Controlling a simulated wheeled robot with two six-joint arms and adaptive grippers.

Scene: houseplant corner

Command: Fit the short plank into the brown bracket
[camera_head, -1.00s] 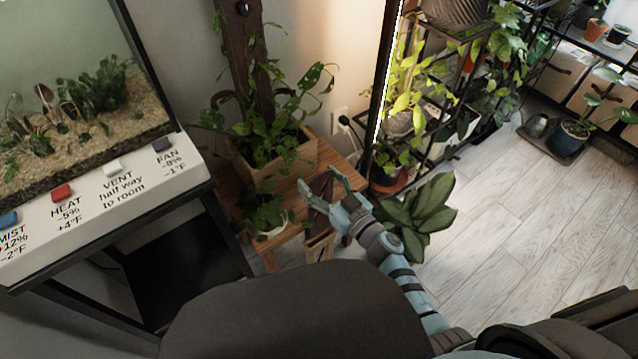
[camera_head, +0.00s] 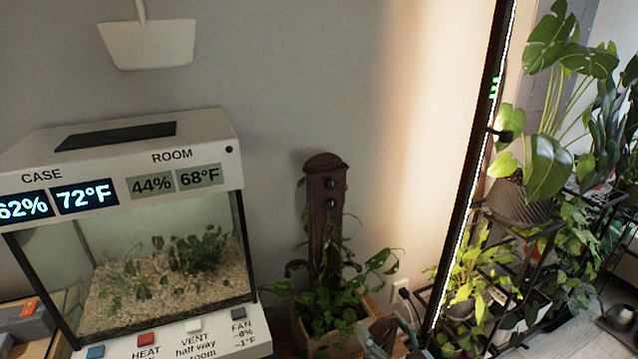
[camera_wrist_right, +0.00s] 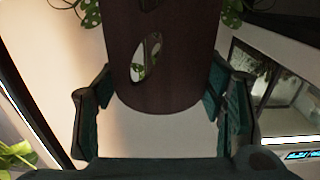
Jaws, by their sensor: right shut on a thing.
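My right gripper (camera_wrist_right: 163,98) is shut on the short plank (camera_wrist_right: 180,60), a dark brown board with a rounded end and an oval hole, in the right wrist view. Its fingers lie along both sides of the plank. In the head view, the right gripper (camera_head: 385,338) shows only partly at the bottom edge, in front of the planter. A dark brown upright post (camera_head: 325,215) with a rounded top and black knobs rises from the planter against the wall. I cannot make out which part is the brown bracket. My left gripper is not in view.
A wooden planter box (camera_head: 322,338) with leafy vines surrounds the post's foot. A glass terrarium case (camera_head: 165,270) stands at the left. A lit dark upright (camera_head: 475,170) and a plant rack (camera_head: 520,235) stand at the right. The wall beside the post is bare.

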